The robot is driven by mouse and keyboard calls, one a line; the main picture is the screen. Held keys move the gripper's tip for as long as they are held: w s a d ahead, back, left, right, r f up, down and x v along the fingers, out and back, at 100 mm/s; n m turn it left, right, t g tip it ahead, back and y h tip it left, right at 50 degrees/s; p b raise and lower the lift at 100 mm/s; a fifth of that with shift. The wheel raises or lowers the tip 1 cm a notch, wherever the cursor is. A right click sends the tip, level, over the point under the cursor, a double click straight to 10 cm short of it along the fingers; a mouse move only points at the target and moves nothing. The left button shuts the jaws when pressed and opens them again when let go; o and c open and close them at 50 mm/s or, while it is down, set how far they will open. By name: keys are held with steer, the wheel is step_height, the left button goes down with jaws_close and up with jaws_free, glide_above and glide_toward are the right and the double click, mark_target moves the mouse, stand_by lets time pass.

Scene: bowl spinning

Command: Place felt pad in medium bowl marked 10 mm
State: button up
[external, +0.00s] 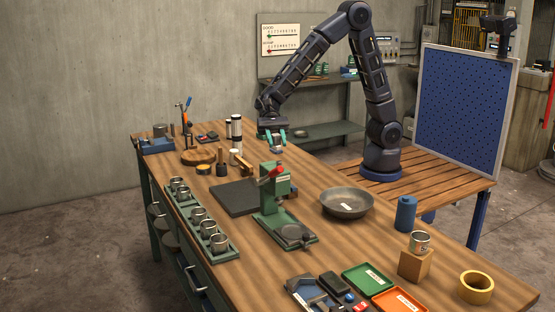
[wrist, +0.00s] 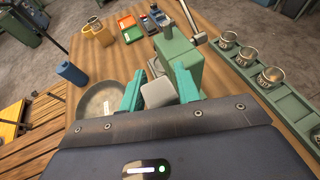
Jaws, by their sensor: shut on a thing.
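My gripper (external: 275,137) hangs above the far part of the workbench, its teal fingers pointing down. It is shut on a light grey felt pad (external: 277,150). In the wrist view the pad (wrist: 158,92) is a rounded square between the two teal fingers. Several small metal bowls (external: 219,242) stand in a green rack along the bench's left edge; some also show in the wrist view (wrist: 270,76). Another small metal bowl (external: 419,242) sits on a wooden block (external: 414,265). Markings are too small to read, so I cannot tell which bowl is the 10 mm one.
A green press (external: 273,195) stands mid-bench, near the path below my gripper. A wide grey dish (external: 346,203) with a white label lies right of it.

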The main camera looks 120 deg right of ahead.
steer(key=s+a+r+n+g, duration=0.1)
steer(key=s+a+n+g, duration=0.35)
steer(key=s+a, duration=0.55)
steer(key=n+g, duration=0.4)
steer(key=g, duration=0.2)
glide_above(350, 208)
steer(key=shift+s+a+r+t, duration=0.1)
steer(key=shift+s+r+t, duration=0.05)
steer(key=shift+r+t, duration=0.1)
step_height(350, 208, down, 10)
steer(key=shift+r, duration=0.1)
steer(key=shift+h, duration=0.3)
steer(key=shift+f, duration=6.05)
steer(key=o, duration=1)
steer(key=shift+r, duration=3.5)
